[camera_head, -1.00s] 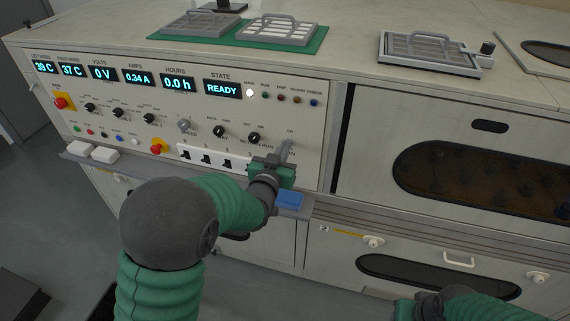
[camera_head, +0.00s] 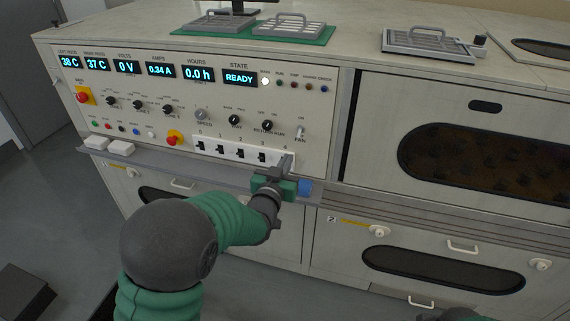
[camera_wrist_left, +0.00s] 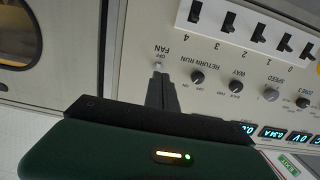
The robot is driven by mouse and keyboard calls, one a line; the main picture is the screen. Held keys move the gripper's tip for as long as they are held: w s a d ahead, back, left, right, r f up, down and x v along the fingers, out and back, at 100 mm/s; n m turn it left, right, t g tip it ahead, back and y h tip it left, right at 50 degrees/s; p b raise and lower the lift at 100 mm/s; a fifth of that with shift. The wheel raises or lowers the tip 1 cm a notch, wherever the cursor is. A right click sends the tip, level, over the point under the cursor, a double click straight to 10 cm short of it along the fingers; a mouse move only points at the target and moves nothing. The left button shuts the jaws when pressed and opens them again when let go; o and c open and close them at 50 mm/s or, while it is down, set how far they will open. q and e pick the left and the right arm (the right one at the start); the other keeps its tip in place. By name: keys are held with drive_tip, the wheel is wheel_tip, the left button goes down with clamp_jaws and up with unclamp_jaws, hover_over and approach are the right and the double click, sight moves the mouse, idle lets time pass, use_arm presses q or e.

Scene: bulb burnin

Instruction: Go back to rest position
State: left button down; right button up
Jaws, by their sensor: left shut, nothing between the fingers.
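My left gripper (camera_head: 287,164) is shut and empty in front of the lower right part of the control panel (camera_head: 318,95), near the switch numbered 4. In the left wrist view its fingers (camera_wrist_left: 158,82) show as one dark closed shape near the FAN switch (camera_wrist_left: 158,66). I cannot tell whether they touch the panel. My left arm reaches in from the bottom left.
A narrow ledge (camera_head: 200,170) runs below the panel, with white blocks (camera_head: 121,148) at its left and a blue block (camera_head: 305,187) beside my gripper. Wire racks (camera_head: 430,42) sit on the cabinet top. Drawers with handles (camera_head: 462,246) lie below.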

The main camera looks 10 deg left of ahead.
use_arm(q)
drive_tip(key=s+a+f+g, duration=0.1)
drive_tip(key=s+f+g, duration=0.45)
drive_tip(key=s, duration=0.45)
drive_tip(key=s+a+f+g+y, duration=0.1)
drive_tip(key=s+f+g, duration=0.4)
drive_tip(key=s, duration=0.5)
drive_tip(key=s+a+f+g, duration=0.25)
drive_tip(key=s+f, duration=0.35)
drive_tip(key=s, duration=0.4)
wheel_tip(320, 180, up, 19)
drive_tip(key=s+g+p, duration=0.1)
drive_tip(key=s+p, duration=0.1)
drive_tip(key=p, duration=1.7)
drive_tip(key=shift+s+d+f+n+g+p, duration=0.15)
drive_tip(key=shift+d+n+g+p, duration=0.15)
drive_tip(key=shift+d, duration=0.15)
